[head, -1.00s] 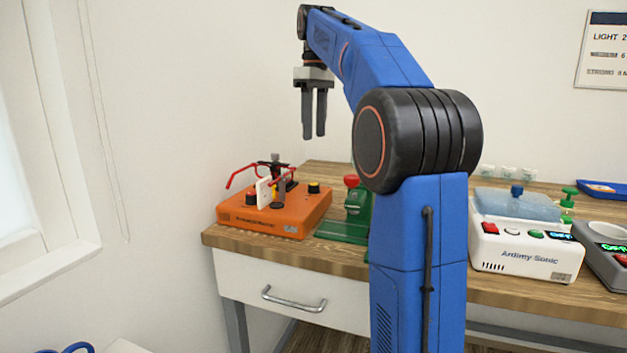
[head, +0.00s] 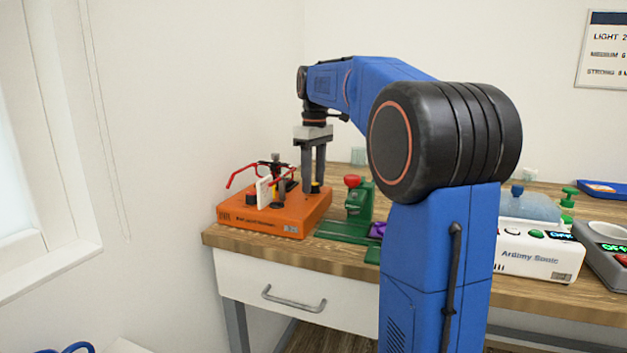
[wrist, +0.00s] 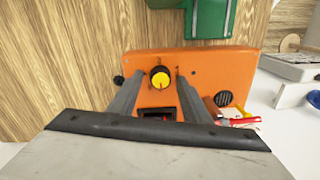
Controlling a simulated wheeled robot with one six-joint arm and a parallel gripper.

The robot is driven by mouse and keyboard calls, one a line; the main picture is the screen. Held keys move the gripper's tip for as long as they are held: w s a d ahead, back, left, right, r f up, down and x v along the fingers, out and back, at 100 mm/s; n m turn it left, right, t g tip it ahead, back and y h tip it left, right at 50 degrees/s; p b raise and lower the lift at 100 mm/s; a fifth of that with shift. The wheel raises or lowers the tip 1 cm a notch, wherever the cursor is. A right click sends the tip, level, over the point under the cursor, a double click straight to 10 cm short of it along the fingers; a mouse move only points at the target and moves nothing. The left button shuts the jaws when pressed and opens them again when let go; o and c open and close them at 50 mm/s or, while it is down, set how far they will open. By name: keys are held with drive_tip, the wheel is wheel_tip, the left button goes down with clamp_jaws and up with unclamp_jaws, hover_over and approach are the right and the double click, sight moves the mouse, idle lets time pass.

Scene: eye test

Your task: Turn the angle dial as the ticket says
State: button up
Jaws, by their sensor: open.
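The orange device (head: 285,222) stands at the left end of the bench. My gripper (head: 313,188) points down over this knob, open. In the wrist view my gripper (wrist: 159,73) has one finger on each side of the knob, with gaps showing. A white card (head: 264,192) stands upright on the device; no writing on it is legible. Red glasses (head: 243,174) rest at the device's holder.
A green tool with a red knob (head: 352,182) stands just right of the device. A white cleaner (head: 540,250) and a grey unit (head: 607,255) are farther right. A wall chart (head: 605,50) hangs at the upper right. The wall is close on the left.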

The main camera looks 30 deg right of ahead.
drive_tip(key=c, duration=1.1)
drive_tip(key=shift+o, duration=0.3)
drive_tip(key=shift+m, duration=0.3)
drive_tip(key=m, duration=0.9)
drive_tip(key=shift+d, duration=0.1)
drive_tip(key=shift+m, duration=0.3)
